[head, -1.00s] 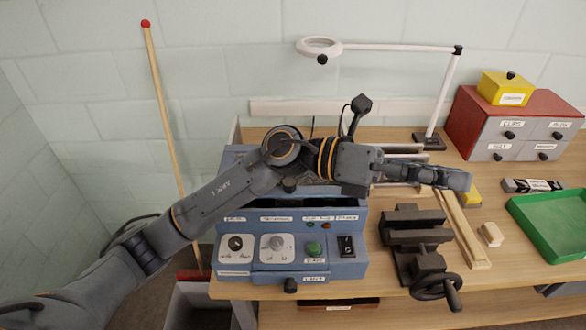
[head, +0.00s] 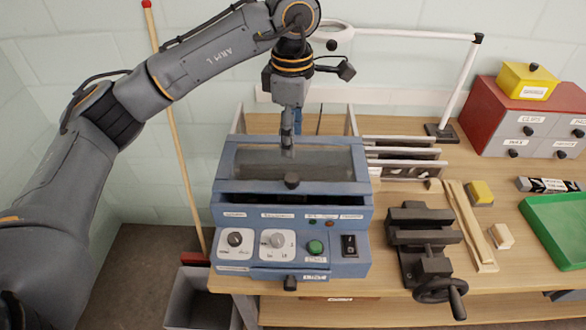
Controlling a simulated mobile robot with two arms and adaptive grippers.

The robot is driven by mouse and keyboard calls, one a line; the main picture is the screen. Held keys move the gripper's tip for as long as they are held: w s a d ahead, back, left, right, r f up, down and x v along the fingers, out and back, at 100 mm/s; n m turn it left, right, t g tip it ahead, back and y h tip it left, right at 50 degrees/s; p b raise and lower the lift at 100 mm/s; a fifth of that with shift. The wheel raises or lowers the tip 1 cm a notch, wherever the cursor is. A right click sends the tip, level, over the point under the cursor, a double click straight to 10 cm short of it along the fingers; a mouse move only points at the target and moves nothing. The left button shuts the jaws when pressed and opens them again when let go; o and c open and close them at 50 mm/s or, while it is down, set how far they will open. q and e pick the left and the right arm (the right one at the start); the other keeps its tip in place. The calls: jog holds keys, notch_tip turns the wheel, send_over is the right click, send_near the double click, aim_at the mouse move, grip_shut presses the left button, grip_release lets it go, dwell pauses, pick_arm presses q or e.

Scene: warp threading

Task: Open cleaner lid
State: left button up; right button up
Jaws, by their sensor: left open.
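The cleaner (head: 225,222) is a blue box on the bench, with knobs, a green button and a black switch on its front panel. Its lid (head: 345,187) has a blue frame, a dark grey window and a small black knob (head: 291,180) at the front edge. The lid lies about flat, with a dark slot below its front edge. My left gripper (head: 287,150) points down over the lid's window, behind the knob, and is open and empty. It is seen edge-on, so I cannot tell whether its tips touch the window. My right gripper is out of view.
A vise (head: 420,235) stands right of the cleaner, with a grey rack (head: 405,160) behind it. A white lamp (head: 460,85) arches behind. Wooden strips (head: 470,225), a yellow block (head: 480,193) and a green tray (head: 560,230) lie further right. A grey bin (head: 200,300) stands lower left.

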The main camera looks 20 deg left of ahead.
aim_at(293, 177)
pick_arm(q)
notch_tip(293, 177, down, 10)
jog(key=p, duration=0.3)
jog(key=shift+r, duration=0.2)
jog(key=shift+f, duration=0.7)
grip_shut()
